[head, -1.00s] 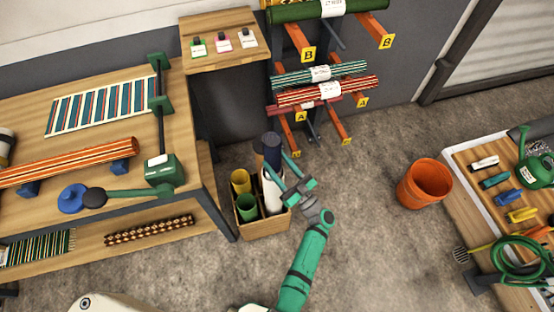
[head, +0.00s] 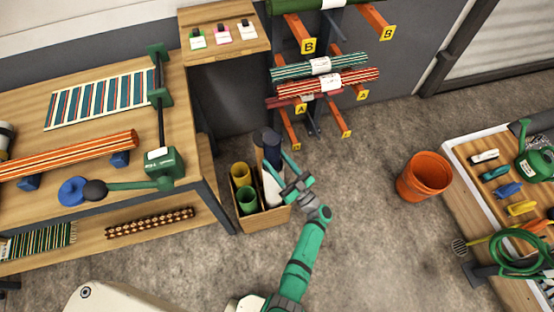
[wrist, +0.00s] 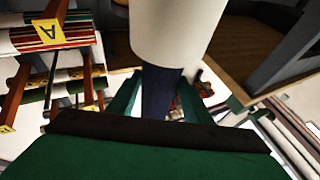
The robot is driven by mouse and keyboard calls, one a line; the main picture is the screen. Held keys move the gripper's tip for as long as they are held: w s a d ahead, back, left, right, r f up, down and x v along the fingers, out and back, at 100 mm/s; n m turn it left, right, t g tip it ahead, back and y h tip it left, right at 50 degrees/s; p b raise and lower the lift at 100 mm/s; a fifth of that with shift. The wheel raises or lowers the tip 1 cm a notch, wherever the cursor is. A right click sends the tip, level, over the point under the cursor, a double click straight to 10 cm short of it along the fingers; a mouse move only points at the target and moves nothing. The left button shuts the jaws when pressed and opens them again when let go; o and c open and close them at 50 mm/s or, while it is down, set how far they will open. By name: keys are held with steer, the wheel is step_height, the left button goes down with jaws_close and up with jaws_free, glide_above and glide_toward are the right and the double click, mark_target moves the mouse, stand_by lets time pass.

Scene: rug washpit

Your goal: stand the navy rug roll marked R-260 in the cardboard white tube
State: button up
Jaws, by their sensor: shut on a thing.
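The navy rug roll (head: 270,146) stands roughly upright at the crate, its dark upper end rising above the white tube. My gripper (head: 281,176) is shut on the roll; in the wrist view the navy shaft (wrist: 160,92) runs between the fingers. The white tube (head: 271,190) stands at the right side of the cardboard crate (head: 264,222), directly below the roll. In the wrist view a wide white cylinder (wrist: 172,32) meets the navy shaft. How deep the roll sits in the tube is hidden. The R-260 mark cannot be read.
A yellow tube (head: 240,174) and a green tube (head: 247,200) share the crate. The workbench leg (head: 218,205) is close on the left. The rug rack (head: 318,85) stands behind, an orange bucket (head: 425,177) to the right. Floor between is clear.

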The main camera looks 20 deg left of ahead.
steer(key=o, duration=1.5)
steer(key=shift+o, duration=0.2)
steer(key=shift+d+f, duration=0.1)
steer(key=v, duration=1)
steer(key=shift+d, duration=0.25)
steer(key=shift+s+f, duration=0.1)
steer(key=shift+s, duration=0.05)
steer(key=shift+s, duration=0.1)
